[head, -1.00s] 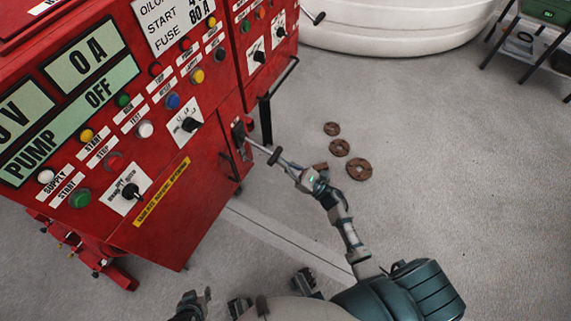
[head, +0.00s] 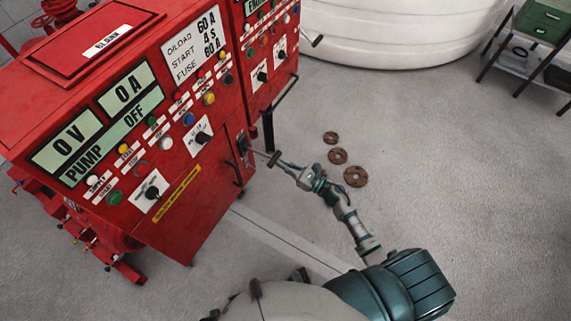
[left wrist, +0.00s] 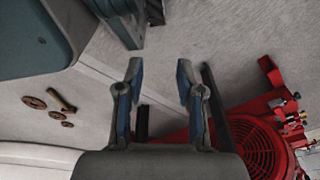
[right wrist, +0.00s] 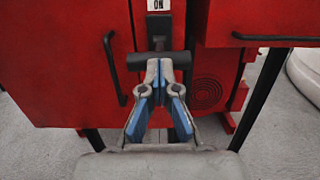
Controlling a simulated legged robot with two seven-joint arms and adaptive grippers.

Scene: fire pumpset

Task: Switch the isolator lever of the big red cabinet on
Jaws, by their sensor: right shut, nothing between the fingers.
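The big red cabinet (head: 140,120) stands at the left of the head view. Its isolator lever (head: 262,154) sticks out from the lower right of its front and ends in a dark crossbar handle, which also shows in the right wrist view (right wrist: 138,62). A white ON label (right wrist: 158,5) is above the lever. My right gripper (head: 284,165) is shut and empty, its fingertips (right wrist: 159,64) at the middle of the crossbar, seemingly against it. My left gripper (left wrist: 159,68) is open and empty, away from the cabinet front.
A black door handle (right wrist: 113,68) is left of the lever. A black bar handle (head: 285,93) juts out to its right. Several brown discs (head: 338,156) lie on the grey floor. A white tank (head: 400,35) and a shelf (head: 515,60) stand behind. The floor at right is clear.

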